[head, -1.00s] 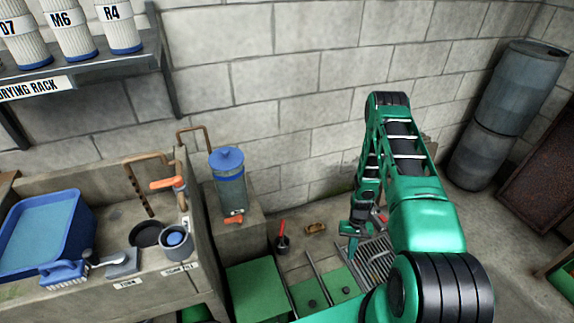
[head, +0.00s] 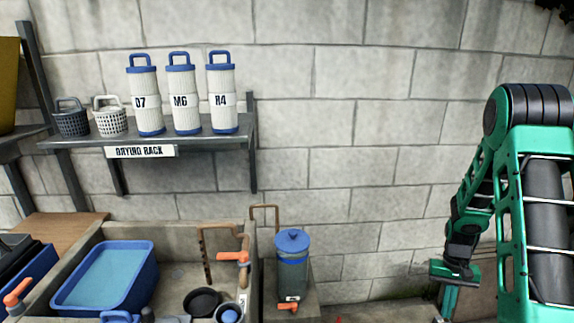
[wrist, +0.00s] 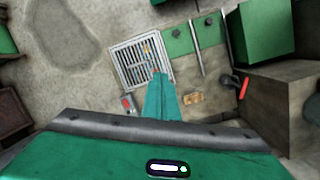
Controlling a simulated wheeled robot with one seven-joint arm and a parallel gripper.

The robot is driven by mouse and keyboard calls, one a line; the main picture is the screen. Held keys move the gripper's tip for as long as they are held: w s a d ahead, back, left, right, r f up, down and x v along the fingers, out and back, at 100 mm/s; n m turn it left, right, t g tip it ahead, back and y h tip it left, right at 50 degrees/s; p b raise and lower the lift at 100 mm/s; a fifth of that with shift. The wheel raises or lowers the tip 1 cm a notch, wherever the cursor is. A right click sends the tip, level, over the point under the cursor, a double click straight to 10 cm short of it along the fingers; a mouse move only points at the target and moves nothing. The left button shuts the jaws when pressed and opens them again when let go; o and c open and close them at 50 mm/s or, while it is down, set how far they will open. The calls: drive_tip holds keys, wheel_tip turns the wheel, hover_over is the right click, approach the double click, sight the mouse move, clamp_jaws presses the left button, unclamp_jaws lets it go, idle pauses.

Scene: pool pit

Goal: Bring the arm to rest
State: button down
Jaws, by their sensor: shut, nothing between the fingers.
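My arm rises at the right edge of the head view and folds down to my gripper (head: 446,300), which hangs near the bottom edge, in front of the grey block wall. In the wrist view the green fingers of my gripper (wrist: 158,92) are together, with nothing between them. They point down over the floor, and their tips overlap the edge of a square floor grate (wrist: 138,62). The gripper looks well above the floor and touches nothing that I can see.
A drying rack shelf (head: 180,140) holds three white-and-blue filter cartridges (head: 184,98) and two small baskets. Below are a sink with a blue tub (head: 62,300) and a lidded canister (head: 292,262). A red-handled thing (wrist: 244,88) and a small brown item (wrist: 192,98) lie near the grate.

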drive_tip(key=s+a+r, duration=0.1)
drive_tip(key=s+r, duration=0.2)
drive_tip(key=r, duration=0.3)
drive_tip(key=s+a+r+t, duration=0.1)
drive_tip(key=s+r, duration=0.2)
drive_tip(key=r, duration=0.4)
drive_tip(key=s+a+r, duration=0.2)
drive_tip(key=s+r, duration=0.1)
drive_tip(key=r, duration=0.3)
drive_tip(key=s+a+r, duration=0.3)
drive_tip(key=s+r, duration=0.1)
drive_tip(key=s, duration=0.4)
drive_tip(key=s+a+r+m+t, duration=0.1)
drive_tip(key=s+a+r, duration=0.2)
drive_tip(key=s+r, duration=0.2)
drive_tip(key=shift+s+a, duration=0.3)
drive_tip(key=shift+s, duration=1.3)
